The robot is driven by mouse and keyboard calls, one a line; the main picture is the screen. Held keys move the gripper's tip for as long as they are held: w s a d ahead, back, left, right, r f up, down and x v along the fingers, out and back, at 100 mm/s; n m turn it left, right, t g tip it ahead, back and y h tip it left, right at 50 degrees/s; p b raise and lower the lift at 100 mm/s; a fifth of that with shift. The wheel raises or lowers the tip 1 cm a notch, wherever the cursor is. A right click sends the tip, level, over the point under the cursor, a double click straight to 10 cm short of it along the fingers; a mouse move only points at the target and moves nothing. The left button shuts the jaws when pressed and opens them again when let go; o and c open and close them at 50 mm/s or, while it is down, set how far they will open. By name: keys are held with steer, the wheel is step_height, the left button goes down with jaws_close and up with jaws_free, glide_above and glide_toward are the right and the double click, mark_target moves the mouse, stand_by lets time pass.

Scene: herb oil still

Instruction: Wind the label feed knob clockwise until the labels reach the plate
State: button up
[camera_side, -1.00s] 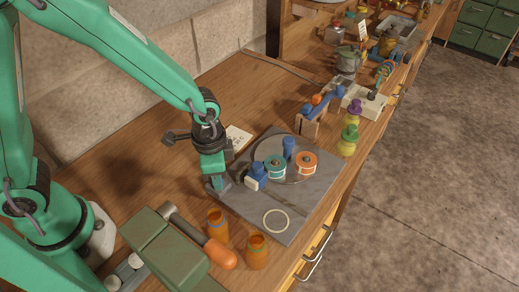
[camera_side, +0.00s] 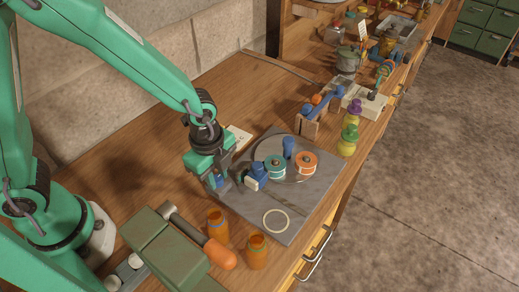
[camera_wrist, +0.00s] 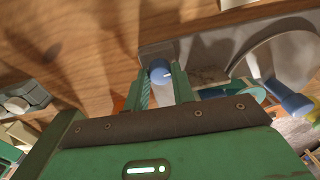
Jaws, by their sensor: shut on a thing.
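My gripper (camera_side: 217,183) is at the left corner of a grey base plate (camera_side: 240,203), its fingers pointing down. In the wrist view my gripper (camera_wrist: 160,85) is shut on a blue knob (camera_wrist: 159,73) with a white mark on its top. In the side view the fingers mostly hide the knob. A blue block (camera_side: 256,175) stands just right of the gripper. A round grey disc (camera_side: 262,150) carries a teal spool (camera_side: 274,167) and an orange spool (camera_side: 306,162). A pale ring (camera_side: 276,221) marks the front of the plate. I cannot make out any labels.
A dark green box (camera_side: 165,250) stands at the front left. A white card (camera_side: 239,137) lies behind. Bottles (camera_side: 348,140) stand to the right.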

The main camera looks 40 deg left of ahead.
steer(key=shift+s+a+m, duration=0.15)
steer(key=shift+m, duration=0.15)
steer(key=o, duration=1)
steer(key=shift+r, duration=0.75)
step_height(320, 180, up, 6)
steer(key=shift+f, duration=0.1)
steer(key=shift+r, duration=0.25)
